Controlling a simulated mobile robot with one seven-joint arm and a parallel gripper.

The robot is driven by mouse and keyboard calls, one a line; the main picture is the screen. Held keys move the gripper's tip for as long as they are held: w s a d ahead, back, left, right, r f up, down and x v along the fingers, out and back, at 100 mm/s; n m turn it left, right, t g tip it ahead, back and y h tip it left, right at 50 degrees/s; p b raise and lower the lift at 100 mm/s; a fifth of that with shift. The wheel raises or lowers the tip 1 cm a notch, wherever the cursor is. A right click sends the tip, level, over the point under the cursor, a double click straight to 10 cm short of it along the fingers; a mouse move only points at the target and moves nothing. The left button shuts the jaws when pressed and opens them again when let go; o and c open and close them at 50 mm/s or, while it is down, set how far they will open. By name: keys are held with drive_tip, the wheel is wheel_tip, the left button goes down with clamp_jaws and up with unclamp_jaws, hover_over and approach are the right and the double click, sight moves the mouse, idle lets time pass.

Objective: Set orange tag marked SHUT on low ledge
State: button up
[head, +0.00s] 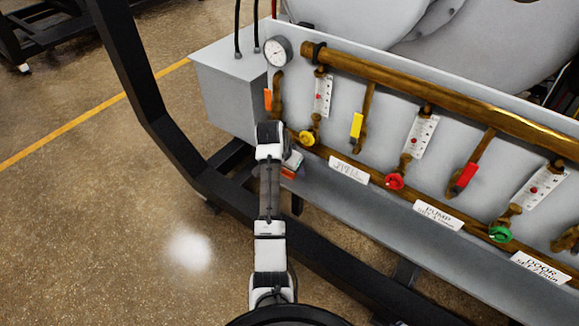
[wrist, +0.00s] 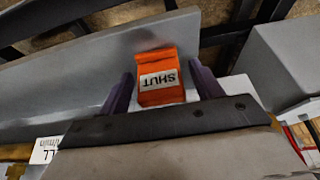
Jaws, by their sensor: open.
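The orange tag (wrist: 158,64) shows in the wrist view, with a white label reading SHUT upside down. In the head view a small part of the orange tag (head: 288,173) shows below my gripper (head: 291,160). In the wrist view my gripper (wrist: 160,72) is open, with one purple finger on each side of the tag and a narrow gap at each side. The low grey ledge (head: 405,207) runs along the foot of the valve panel. The tag is at the ledge's left end and appears to rest on it; the contact is hidden.
Brass pipes with yellow, red and green valve knobs and a gauge (head: 278,51) are on the panel above. White labels, one reading PUMP (head: 438,215), line the lower pipe. A black frame (head: 140,80) stands at left; open floor lies beyond it.

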drive_tip(key=p+v, duration=0.1)
drive_tip(key=v, duration=1.1)
